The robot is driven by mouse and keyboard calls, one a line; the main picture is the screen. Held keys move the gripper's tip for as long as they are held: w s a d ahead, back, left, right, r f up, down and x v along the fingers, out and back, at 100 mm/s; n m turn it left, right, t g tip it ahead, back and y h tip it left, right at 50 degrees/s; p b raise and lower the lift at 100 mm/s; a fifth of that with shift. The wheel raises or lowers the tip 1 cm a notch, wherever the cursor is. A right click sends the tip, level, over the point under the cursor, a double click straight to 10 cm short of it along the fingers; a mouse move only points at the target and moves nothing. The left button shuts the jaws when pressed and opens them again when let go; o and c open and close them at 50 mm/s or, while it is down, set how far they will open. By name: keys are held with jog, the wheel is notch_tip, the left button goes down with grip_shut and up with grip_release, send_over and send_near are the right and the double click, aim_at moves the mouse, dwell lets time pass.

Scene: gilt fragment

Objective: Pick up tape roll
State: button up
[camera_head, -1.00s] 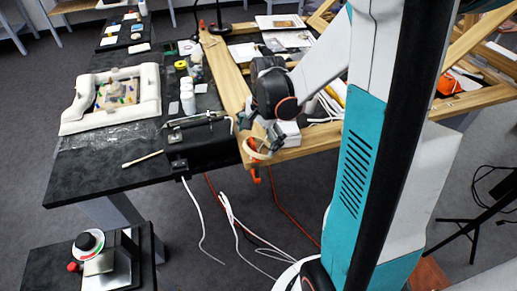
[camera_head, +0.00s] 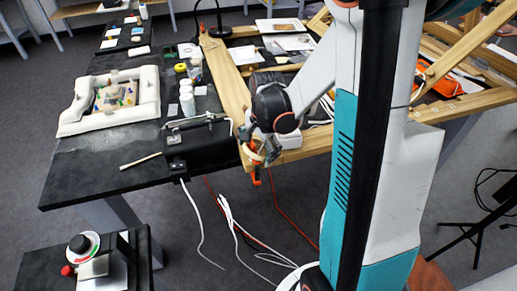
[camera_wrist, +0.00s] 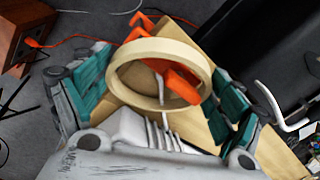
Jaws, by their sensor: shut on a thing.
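The tape roll, a cream ring, shows in the wrist view (camera_wrist: 160,45) between the two teal finger pads of my gripper (camera_wrist: 160,88). The gripper is shut on it, with a pad at each side of the ring. In the head view my gripper (camera_head: 258,143) is at the near corner of the wooden frame (camera_head: 228,80), and the tape roll (camera_head: 247,155) is partly hidden by the fingers. I cannot tell whether the roll still touches the wood.
An orange clamp (camera_wrist: 180,85) shows through and behind the ring; its lower end (camera_head: 256,176) hangs under the frame corner. A black case (camera_head: 200,143) stands close at left. A white box (camera_head: 289,140) is just right of the gripper. White cables hang below.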

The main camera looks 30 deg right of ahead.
jog(key=shift+r, duration=0.1)
notch_tip(320, 180, up, 20)
jog(key=p, duration=0.6)
